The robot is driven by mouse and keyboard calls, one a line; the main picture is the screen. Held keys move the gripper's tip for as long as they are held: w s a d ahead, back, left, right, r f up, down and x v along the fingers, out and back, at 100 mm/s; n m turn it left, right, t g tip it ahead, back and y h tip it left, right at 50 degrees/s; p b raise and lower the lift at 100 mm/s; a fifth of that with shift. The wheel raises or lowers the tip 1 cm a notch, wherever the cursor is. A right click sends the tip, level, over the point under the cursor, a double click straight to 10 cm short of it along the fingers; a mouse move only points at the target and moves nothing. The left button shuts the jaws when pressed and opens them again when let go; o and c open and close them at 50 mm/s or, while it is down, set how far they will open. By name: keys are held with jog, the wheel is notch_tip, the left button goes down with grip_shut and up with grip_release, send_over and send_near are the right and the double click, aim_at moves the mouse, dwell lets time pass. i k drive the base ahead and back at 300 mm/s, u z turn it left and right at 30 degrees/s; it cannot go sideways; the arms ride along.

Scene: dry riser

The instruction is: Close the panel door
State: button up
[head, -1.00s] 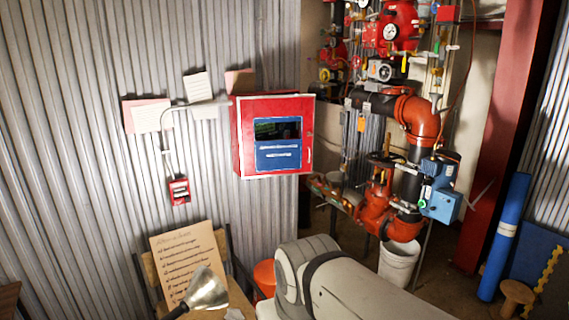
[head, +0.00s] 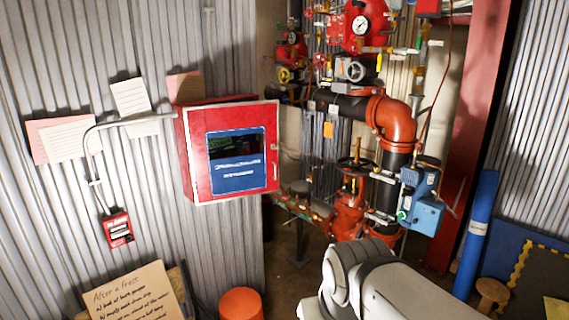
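A red panel cabinet (head: 200,178) hangs on the corrugated metal wall, left of centre in the head view. Its door (head: 269,160) is red with a pale edge and a window, with a blue label (head: 238,180) across the window's lower part. The door lies across the cabinet front and looks shut or nearly shut; I cannot tell whether a small gap is left. A small latch or handle shows at its right edge. My white arm shows at the lower right, apart from the cabinet. My gripper is not in view.
Red and black riser pipes with valves (head: 391,125) stand right of the cabinet. A red call point (head: 118,229) and paper notes (head: 131,97) are on the wall at left. A handwritten board (head: 133,294) and an orange stool or bucket (head: 241,303) stand below. A blue roll (head: 474,235) leans at right.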

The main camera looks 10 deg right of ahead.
aim_at(215, 180)
jog(key=i, duration=1.05)
jog(key=u, duration=0.45)
